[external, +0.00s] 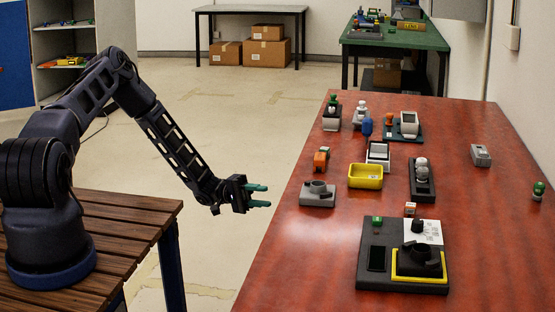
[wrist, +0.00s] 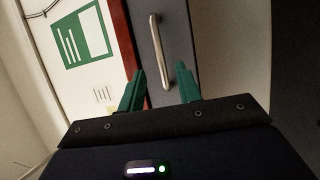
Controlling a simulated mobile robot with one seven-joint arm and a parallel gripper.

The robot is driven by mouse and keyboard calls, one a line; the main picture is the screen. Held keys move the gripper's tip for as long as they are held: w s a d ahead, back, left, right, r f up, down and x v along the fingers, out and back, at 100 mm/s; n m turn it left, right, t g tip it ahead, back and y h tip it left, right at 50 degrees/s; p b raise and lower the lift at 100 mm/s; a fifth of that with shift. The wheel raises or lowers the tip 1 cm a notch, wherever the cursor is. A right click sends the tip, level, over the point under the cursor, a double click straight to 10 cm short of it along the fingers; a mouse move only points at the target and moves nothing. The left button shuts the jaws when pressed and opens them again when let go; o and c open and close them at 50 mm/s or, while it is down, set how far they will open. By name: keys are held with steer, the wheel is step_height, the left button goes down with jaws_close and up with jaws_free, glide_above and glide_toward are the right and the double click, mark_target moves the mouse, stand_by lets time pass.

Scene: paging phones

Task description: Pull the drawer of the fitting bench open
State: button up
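In the wrist view a dark grey drawer front (wrist: 180,30) carries a long metal bar handle (wrist: 155,42). The red bench top (wrist: 125,35) shows as a narrow strip beside it. My gripper (wrist: 160,80) is open, with its two green fingers apart on either side of the handle's lower end, and nothing is held. Whether a finger touches the handle I cannot tell. In the external view my gripper (external: 267,195) is just left of the red bench (external: 275,260), beside its long edge. The drawer and handle are hidden there.
On the bench stand a dark board with a yellow frame (external: 365,280), a yellow bin (external: 365,183), a grey fixture (external: 318,200) and several small parts. A slatted wooden table (external: 140,215) is under my arm's base. The floor between the tables is clear.

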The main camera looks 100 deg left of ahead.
steer(key=x, duration=0.6)
steer(key=shift+w, duration=0.3)
steer(key=shift+d+r, duration=0.1)
jaws_close()
